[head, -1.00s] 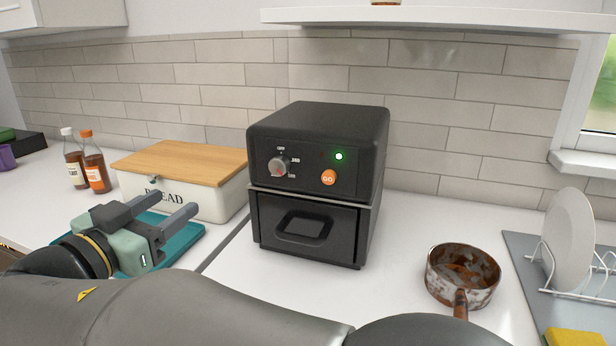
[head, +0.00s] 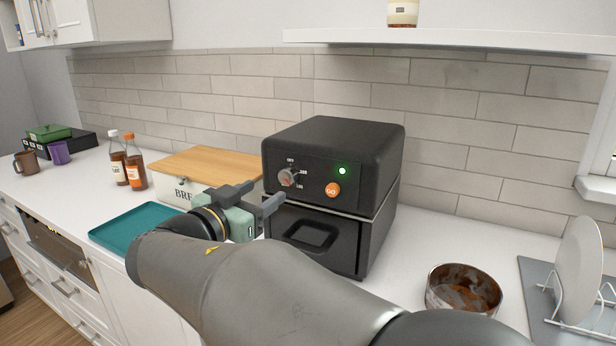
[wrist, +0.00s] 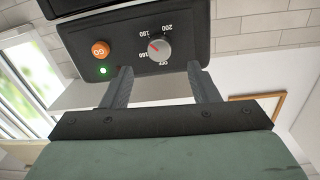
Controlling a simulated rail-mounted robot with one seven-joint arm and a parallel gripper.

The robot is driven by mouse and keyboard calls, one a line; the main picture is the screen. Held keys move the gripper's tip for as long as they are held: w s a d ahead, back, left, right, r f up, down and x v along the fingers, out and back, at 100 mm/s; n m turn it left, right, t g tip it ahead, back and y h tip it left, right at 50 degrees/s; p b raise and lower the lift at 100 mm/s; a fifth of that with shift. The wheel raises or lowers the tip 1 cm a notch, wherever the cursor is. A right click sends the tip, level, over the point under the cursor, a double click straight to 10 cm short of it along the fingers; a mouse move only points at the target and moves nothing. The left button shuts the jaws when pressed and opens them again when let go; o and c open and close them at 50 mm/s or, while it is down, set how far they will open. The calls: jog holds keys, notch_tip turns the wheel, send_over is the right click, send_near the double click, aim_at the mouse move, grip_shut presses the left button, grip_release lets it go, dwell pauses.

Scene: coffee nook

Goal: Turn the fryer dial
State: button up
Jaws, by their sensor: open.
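The black fryer (head: 335,150) stands on the counter, with its grey dial (head: 289,177) on the upper left of its front. In the wrist view, the picture is turned over and the dial (wrist: 160,47) shows a red mark pointing roughly between 160 and 180. My gripper (head: 261,195) is open and empty, in front of the fryer's left side and slightly below the dial. In the wrist view its two fingertips (wrist: 160,68) frame the dial from apart, without visible contact. A green light (head: 342,171) is lit above the orange GO button (head: 333,190).
A bread box (head: 172,189) with a wooden lid stands left of the fryer, with a teal tray (head: 120,229) in front. Two bottles (head: 135,165) stand farther left. A rusty pot (head: 463,290) and a dish rack (head: 540,315) are to the right. A shelf (head: 450,38) hangs above.

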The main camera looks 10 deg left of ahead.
aim_at(285, 179)
jog(key=p+x, duration=0.1)
jog(key=x, duration=0.6)
jog(key=shift+f, duration=0.1)
jog(key=c, duration=1)
